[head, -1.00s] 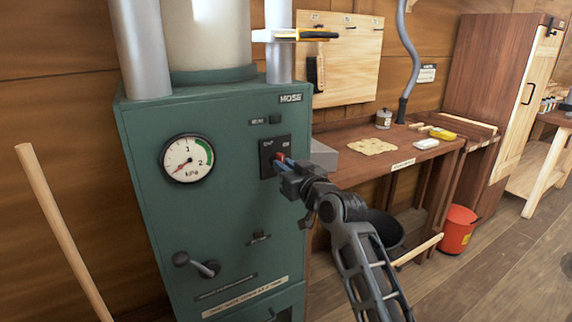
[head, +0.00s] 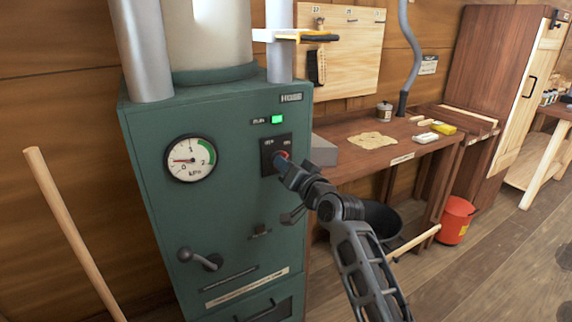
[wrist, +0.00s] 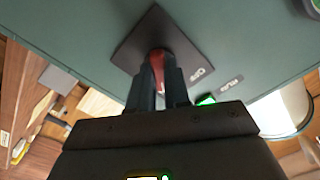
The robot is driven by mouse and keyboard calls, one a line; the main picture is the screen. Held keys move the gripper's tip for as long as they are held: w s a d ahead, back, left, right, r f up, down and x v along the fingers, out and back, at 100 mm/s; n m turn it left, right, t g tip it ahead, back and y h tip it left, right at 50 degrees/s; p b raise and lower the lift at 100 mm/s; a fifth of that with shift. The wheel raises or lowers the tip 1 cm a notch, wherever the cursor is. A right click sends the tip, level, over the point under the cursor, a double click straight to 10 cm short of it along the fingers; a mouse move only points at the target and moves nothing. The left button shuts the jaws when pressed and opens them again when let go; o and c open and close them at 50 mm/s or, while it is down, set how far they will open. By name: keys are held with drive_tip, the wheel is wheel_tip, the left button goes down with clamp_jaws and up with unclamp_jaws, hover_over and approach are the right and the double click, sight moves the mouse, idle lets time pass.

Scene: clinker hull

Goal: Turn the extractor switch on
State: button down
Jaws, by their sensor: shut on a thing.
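The extractor is a green cabinet (head: 150,240) with a round gauge (head: 190,158) and a switch on a dark plate (head: 268,156). The RUN lamp (head: 278,119) above the plate glows green. My gripper (head: 283,162) is at the plate, shut on the red switch knob (wrist: 157,54). In the wrist view, my fingers (wrist: 158,85) stand on both sides of the knob, in front of the dark plate (wrist: 135,45) with an OFF label. The fingers hide part of the knob. The gauge needle points left, near the low end.
A crank handle (head: 198,258) juts from the cabinet's lower front. A yellow-and-black tool (head: 300,36) sticks out near the pipe at the top. A workbench (head: 400,152) and a red bucket (head: 456,220) stand to the right. A wooden pole (head: 70,230) leans at the left.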

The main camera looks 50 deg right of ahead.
idle(0.4)
drive_tip(key=c, duration=1.1)
unclamp_jaws()
drive_tip(key=shift+b+v, duration=0.5)
drive_tip(key=shift+v, duration=3.45)
